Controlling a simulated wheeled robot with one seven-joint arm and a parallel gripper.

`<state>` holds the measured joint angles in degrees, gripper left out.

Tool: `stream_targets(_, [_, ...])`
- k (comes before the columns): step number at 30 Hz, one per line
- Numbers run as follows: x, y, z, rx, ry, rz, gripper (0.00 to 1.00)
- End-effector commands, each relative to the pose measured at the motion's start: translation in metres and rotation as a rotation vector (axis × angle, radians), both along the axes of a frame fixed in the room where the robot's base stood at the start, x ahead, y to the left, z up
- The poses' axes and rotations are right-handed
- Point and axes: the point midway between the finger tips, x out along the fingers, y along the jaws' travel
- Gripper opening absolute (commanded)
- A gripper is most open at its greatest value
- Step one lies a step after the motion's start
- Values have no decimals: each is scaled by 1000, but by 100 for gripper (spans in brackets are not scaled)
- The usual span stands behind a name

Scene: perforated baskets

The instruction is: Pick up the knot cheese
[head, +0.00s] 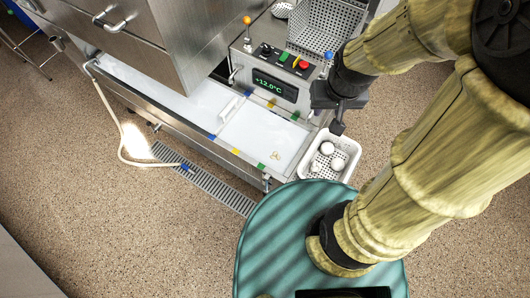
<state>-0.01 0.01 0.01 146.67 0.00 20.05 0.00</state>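A small, pale tan, knot-shaped piece (275,155) lies on the white surface (255,135) of the steel trough, near its right end; it looks like the knot cheese. My gripper (327,122) is dark and hangs to the right of and above that piece, close to the white perforated basket (349,172). It is apart from the piece. Its fingers are small and partly hidden, so I cannot tell whether they are open. Several round white pieces (327,148) lie in the basket.
A control box (273,85) reading +12.0°C stands behind the trough's right end. A grey perforated basket (325,27) is behind it. A steel cabinet (160,40) overhangs the trough's left part. A hose (121,140) and floor drain (205,180) lie in front.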

Motion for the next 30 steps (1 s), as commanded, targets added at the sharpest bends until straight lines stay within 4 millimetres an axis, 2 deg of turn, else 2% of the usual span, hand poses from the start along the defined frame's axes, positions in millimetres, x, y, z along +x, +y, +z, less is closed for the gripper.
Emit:
stream_targets(12, [0,0,0,0,0,0,36])
stream_targets(17, [2,1,-6,-1,3,4,66])
stream_targets(18, [4,2,-12,-2,7,7,71])
stream_targets(23, [18,12,-49,-11,33,34,71])
stream_targets(30, [49,37,-130,-45,90,93,71])
